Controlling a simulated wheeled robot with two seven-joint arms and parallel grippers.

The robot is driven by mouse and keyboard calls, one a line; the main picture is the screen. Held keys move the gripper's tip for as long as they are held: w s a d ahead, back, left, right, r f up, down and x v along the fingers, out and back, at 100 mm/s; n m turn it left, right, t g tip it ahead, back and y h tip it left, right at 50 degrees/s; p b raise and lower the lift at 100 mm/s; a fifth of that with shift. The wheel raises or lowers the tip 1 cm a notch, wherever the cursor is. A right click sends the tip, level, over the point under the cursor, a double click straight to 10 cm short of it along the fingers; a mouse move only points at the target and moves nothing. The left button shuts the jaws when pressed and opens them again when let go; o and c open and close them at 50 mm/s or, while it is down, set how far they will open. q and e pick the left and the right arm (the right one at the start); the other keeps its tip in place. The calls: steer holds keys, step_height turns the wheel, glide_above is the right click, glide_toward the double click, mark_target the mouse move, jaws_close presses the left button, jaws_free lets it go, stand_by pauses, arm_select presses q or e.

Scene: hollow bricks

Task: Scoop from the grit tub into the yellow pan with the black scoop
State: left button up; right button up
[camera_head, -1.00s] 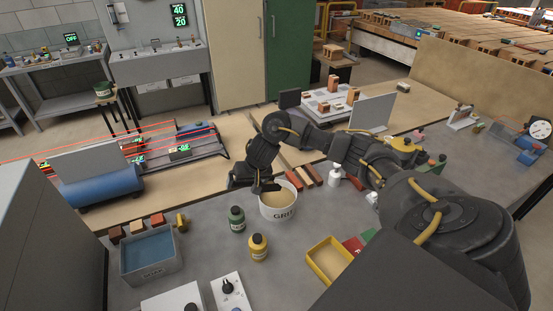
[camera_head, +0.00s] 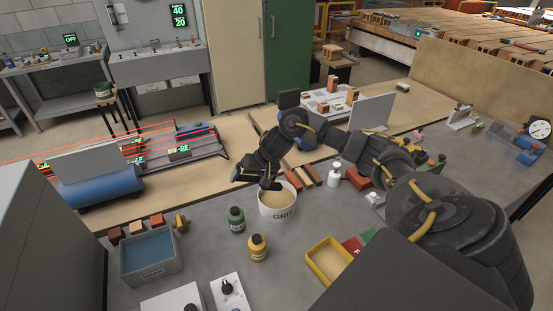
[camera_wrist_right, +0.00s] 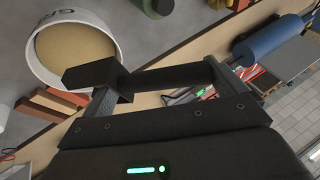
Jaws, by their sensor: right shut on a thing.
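The white grit tub (camera_head: 277,214) stands on the grey bench, filled with tan grit; it also shows in the right wrist view (camera_wrist_right: 43,68). My right gripper (camera_head: 254,176) is at the tub's far left rim. In the right wrist view, the gripper (camera_wrist_right: 160,82) is shut on the black scoop (camera_wrist_right: 150,78), its dark handle lying across the fingers. In the head view, the dark scoop end (camera_head: 269,185) is at the tub's far edge; whether it holds grit cannot be told. The yellow pan (camera_head: 312,263) lies to the right, nearer me, and looks empty. My left gripper is not in view.
A green bottle (camera_head: 237,220) and a yellow bottle (camera_head: 257,248) stand left and in front of the tub. A grey soak tub (camera_head: 150,272) is at left. Several brick samples (camera_head: 310,175) and a white bottle (camera_head: 334,175) are right of the tub.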

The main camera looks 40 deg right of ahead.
steer(key=shift+s+d+r+t+y, duration=0.2)
steer(key=shift+d+r+t+y, duration=0.1)
steer(key=shift+d+r+y, duration=0.5)
steer(key=shift+a, duration=0.1)
steer(key=shift+w, duration=0.1)
steer(key=shift+s+d+r+m+t+y, duration=0.2)
steer(key=shift+d+r+y, duration=0.1)
steer(key=shift+d+y, duration=0.2)
steer(key=shift+s+d+r+m+t+y, duration=0.1)
steer(key=shift+d+r+m+y, duration=0.15)
steer(key=shift+d+y, duration=0.2)
steer(key=shift+s+d+r+t+y, duration=0.15)
steer(key=shift+d+r+y, duration=0.15)
steer(key=shift+d, duration=0.2)
steer(key=shift+s+d+r+t+y, duration=0.1)
steer(key=shift+d+r+t+y, duration=0.1)
steer(key=shift+d+y, duration=0.2)
steer(key=shift+w, duration=0.1)
